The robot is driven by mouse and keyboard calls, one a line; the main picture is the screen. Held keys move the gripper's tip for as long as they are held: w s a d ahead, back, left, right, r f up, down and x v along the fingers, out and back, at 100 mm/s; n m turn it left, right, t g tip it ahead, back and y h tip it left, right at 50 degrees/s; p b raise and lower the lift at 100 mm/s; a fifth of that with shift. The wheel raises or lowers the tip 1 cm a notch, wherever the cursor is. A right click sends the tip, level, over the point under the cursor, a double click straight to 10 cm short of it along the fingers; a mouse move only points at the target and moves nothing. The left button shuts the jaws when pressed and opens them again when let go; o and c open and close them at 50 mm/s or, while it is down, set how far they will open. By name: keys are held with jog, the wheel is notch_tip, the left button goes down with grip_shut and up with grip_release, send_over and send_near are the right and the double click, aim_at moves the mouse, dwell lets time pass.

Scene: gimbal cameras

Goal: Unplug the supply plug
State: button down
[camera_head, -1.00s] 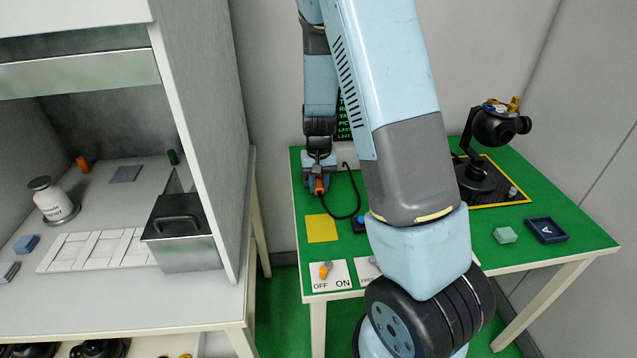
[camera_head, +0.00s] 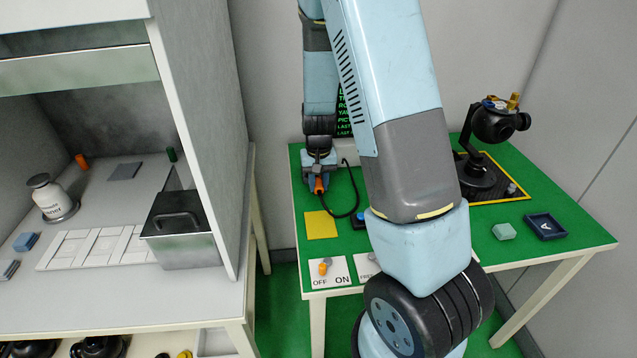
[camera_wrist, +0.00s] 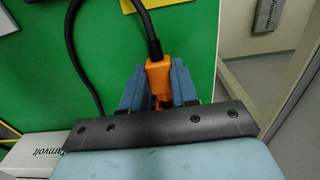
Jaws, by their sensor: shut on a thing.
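The supply plug is orange with a black cable. In the wrist view the plug (camera_wrist: 158,74) sits between the two blue fingers of my gripper (camera_wrist: 158,88), which is shut on it. The cable (camera_wrist: 138,18) runs up from the plug and loops left. In the head view the plug (camera_head: 319,185) shows small at the lower end of my gripper (camera_head: 318,178), over the left back part of the green table (camera_head: 580,235). Whether the plug is seated in a socket cannot be seen; my gripper hides that area.
A white box (camera_wrist: 40,155) with printed letters stands beside my gripper in the wrist view. A yellow square (camera_head: 321,225) and an OFF/ON switch panel (camera_head: 329,272) lie in front. A black gimbal camera (camera_head: 492,130) stands at the right. A grey-walled cabinet (camera_head: 205,110) rises to the left.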

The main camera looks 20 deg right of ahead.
aim_at(320, 193)
jog(key=shift+s, duration=0.2)
jog(key=shift+s+a, duration=0.15)
jog(key=shift+s, duration=0.5)
jog(key=shift+s+a, duration=0.15)
jog(key=shift+s, duration=0.5)
jog(key=shift+r, duration=0.15)
jog(key=shift+r, duration=1.8)
jog(key=shift+s, duration=0.1)
